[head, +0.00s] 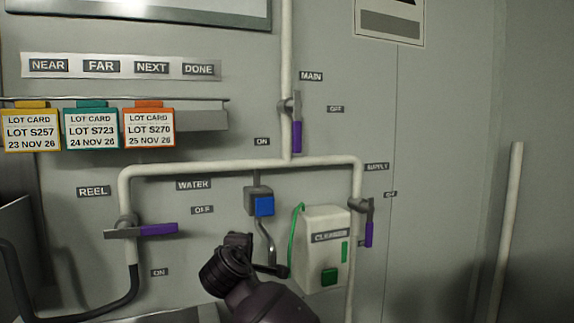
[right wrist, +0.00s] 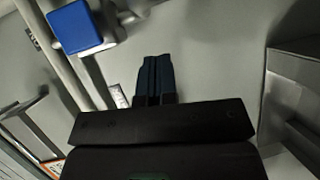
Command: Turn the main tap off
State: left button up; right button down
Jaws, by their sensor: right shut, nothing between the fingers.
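The main tap's purple lever (head: 297,135) hangs vertically along the white pipe, under the MAIN label (head: 311,76). Its ON label (head: 262,141) is to the lower left and its OFF label (head: 335,109) to the right. My right gripper (right wrist: 153,60) is shut and empty in the right wrist view, with its fingers pointing toward the grey wall and apart from the lever. In the head view a dark arm of mine is low in the middle, below the blue box; its fingertips cannot be made out there. My left gripper is not in view.
The reel tap's purple lever (head: 158,229) lies horizontal at left. The supply tap's lever (head: 369,228) hangs down at right. A blue-fronted box (head: 264,206) and a cleaner container (head: 322,265) are below the horizontal pipe (head: 220,165). Lot cards (head: 91,130) hang at left.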

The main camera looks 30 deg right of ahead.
aim_at(297, 122)
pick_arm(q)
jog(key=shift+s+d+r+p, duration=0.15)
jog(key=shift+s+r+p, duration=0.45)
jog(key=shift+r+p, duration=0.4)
pick_arm(e)
jog(key=s+r+m+g+h, duration=0.3)
jog(key=r+h, duration=0.2)
jog(key=r, duration=2)
jog(key=shift+d+r, duration=0.2)
jog(key=shift+r, duration=0.05)
jog(key=shift+w+d, duration=0.1)
pick_arm(q)
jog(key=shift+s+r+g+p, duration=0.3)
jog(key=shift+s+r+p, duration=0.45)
jog(key=shift+p, duration=1.1)
pick_arm(e)
jog(key=s+d+x, duration=0.1)
jog(key=s+x, duration=0.1)
jog(key=x, duration=1)
jog(key=shift+d, duration=0.55)
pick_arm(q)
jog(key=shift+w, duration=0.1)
pick_arm(e)
jog(key=shift+s+r, duration=0.15)
jog(key=shift+s, duration=0.05)
